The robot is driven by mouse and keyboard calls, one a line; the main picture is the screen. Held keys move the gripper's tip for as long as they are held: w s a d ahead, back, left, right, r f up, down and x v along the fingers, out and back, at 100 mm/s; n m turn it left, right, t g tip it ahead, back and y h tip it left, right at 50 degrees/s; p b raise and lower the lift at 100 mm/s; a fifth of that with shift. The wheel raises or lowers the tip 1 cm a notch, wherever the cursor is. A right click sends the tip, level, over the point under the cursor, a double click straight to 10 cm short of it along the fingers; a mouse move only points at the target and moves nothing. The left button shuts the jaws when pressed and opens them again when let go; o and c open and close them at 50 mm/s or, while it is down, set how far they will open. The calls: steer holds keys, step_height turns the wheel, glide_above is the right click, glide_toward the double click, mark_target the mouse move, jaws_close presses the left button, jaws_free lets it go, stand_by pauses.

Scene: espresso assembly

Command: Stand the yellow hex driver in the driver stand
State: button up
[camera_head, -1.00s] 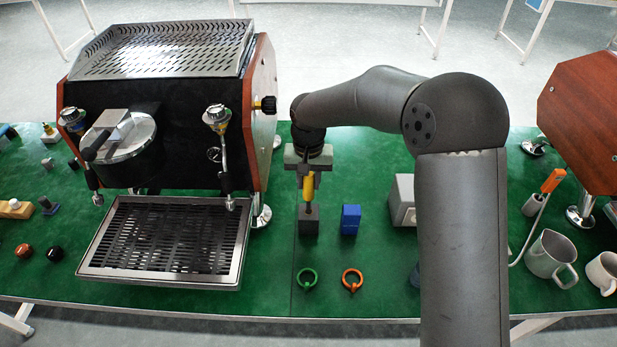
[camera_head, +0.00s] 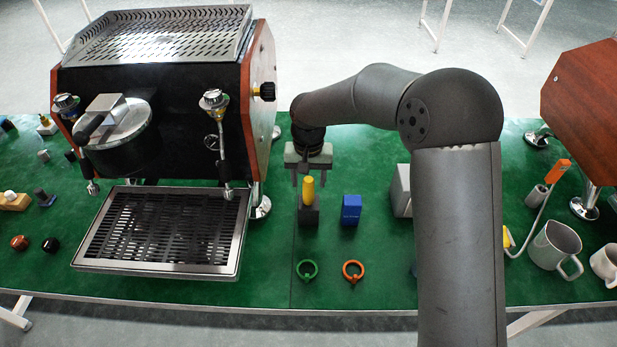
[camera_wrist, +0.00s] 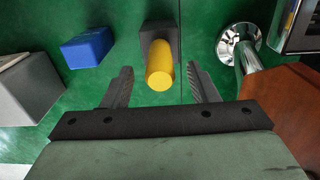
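The yellow hex driver (camera_head: 308,190) stands upright in the dark driver stand (camera_head: 308,217), its handle above the block. In the wrist view the yellow handle (camera_wrist: 160,68) rises from the dark stand (camera_wrist: 163,32). My gripper (camera_head: 304,166) is behind the handle in the head view. In the wrist view my gripper (camera_wrist: 160,88) has its two fingers spread wide, one on each side of the handle, with gaps on both sides. It holds nothing. The driver's shaft is hidden in the stand.
A blue block (camera_head: 351,209) stands to the right of the stand. A green ring (camera_head: 307,270) and an orange ring (camera_head: 353,271) lie in front. The espresso machine (camera_head: 160,110) is on the left, with its foot close by. A grey box (camera_head: 401,190) is on the right.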

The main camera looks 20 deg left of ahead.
step_height(320, 180, up, 18)
steer(key=shift+f, duration=0.25)
stand_by(0.3)
stand_by(0.8)
steer(key=s+d+r+m+p, duration=0.1)
steer(key=s+d, duration=0.4)
steer(key=d, duration=0.4)
steer(key=s+d+p, duration=0.1)
steer(key=s+d, duration=0.3)
steer(key=d, duration=0.6)
steer(key=s+d+f, duration=0.2)
steer(key=s+d, duration=0.3)
steer(key=s, duration=0.2)
steer(key=s+d+f+m, duration=0.1)
steer(key=s+d+f, duration=0.2)
steer(key=s+d, duration=0.3)
steer(key=shift+s+f+p, duration=0.25)
steer(key=shift+s+p, duration=0.2)
steer(key=shift+s, duration=0.8)
